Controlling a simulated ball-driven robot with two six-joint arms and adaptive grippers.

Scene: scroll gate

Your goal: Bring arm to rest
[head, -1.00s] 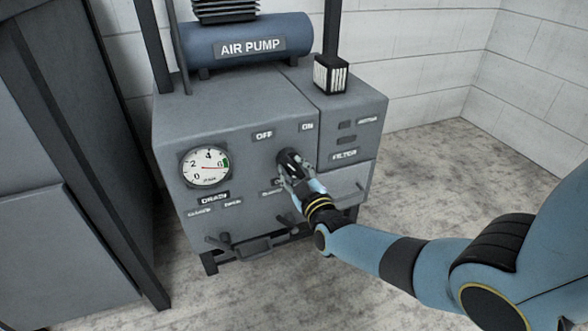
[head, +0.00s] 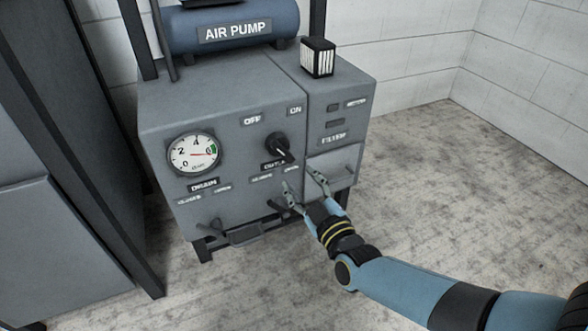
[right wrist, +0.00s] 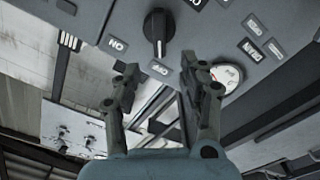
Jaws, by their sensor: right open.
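My right gripper (head: 302,182) is open and empty, in front of the lower front of the grey air pump cabinet (head: 220,105), just below the black rotary knob (head: 277,147). It is clear of the knob. The right wrist view shows its two fingers (right wrist: 160,72) spread, with the knob (right wrist: 157,30) beyond them. My right arm reaches in from the lower right. My left gripper is not in view.
A round gauge (head: 193,153) is on the cabinet's front, its needle toward the right. Small handles (head: 214,226) stick out low down. A blue AIR PUMP tank (head: 232,28) and a striped block (head: 318,57) sit on top. Floor (head: 430,190) at right is clear.

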